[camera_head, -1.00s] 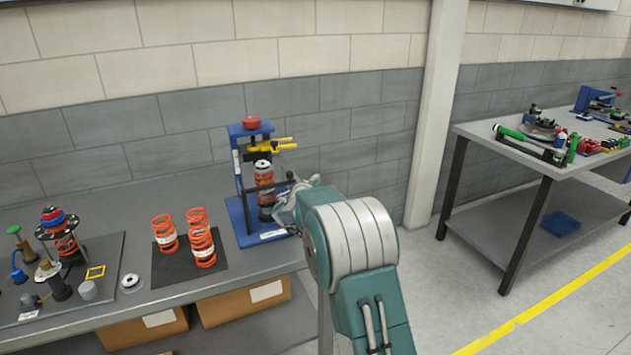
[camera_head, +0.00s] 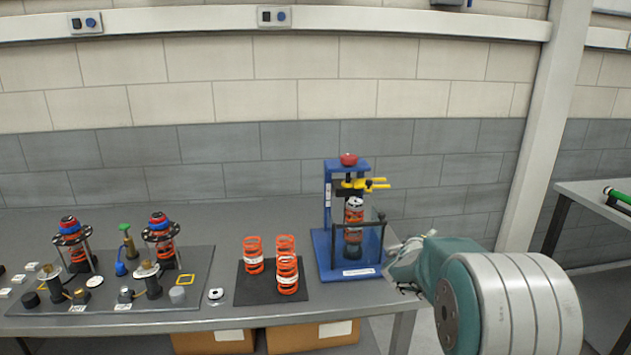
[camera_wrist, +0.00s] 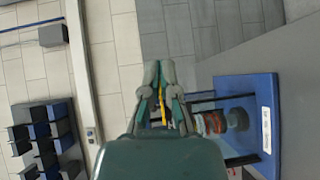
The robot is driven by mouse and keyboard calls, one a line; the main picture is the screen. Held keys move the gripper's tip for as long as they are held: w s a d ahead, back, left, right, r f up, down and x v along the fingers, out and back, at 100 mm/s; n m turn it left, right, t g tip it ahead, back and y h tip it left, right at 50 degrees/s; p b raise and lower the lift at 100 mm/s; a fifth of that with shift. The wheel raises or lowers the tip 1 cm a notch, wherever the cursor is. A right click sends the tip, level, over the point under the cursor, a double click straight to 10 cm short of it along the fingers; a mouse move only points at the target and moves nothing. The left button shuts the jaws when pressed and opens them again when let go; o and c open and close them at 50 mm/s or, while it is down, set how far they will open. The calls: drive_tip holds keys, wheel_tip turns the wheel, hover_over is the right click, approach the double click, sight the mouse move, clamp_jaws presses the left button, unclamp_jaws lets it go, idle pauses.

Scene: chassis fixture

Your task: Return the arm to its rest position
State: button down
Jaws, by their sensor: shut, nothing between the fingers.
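My arm (camera_head: 510,300) is at the lower right of the head view, bent toward the bench. My gripper (camera_head: 400,262) is just right of the blue press (camera_head: 327,268), partly hidden by my own arm links. In the wrist view my gripper (camera_wrist: 159,72) is shut and empty, its fingers side by side. The press stands upright with a red knob, yellow handles and an orange spring assembly (camera_head: 354,220) inside. The press lies sideways in the wrist view (camera_wrist: 242,86), to the right of the fingers. I cannot tell whether the gripper touches it.
The grey bench (camera_head: 225,318) carries a black mat (camera_head: 247,296) with several orange springs, and a plate (camera_head: 200,268) with spring assemblies further left. Cardboard boxes (camera_head: 300,338) sit below. A white column (camera_head: 540,130) and a second table (camera_head: 590,190) are at the right.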

drive_tip(key=s+a+r+m+g, duration=0.1)
drive_tip(key=s+r+m+g, duration=0.25)
drive_tip(key=s, duration=0.65)
drive_tip(key=s+r+m+g, duration=0.2)
drive_tip(key=s+m+g, duration=0.15)
drive_tip(key=s, duration=0.55)
drive_tip(key=s+a+f+m+y, duration=0.1)
drive_tip(key=s+a+f+y, duration=0.1)
drive_tip(key=s+a+y, duration=0.3)
drive_tip(key=s+a+f+m+y, duration=0.1)
drive_tip(key=s+a+f+y, duration=0.2)
drive_tip(key=s+a, duration=1)
drive_tip(key=s+y, duration=0.2)
drive_tip(key=y, duration=0.1)
drive_tip(key=shift+s+f, duration=0.25)
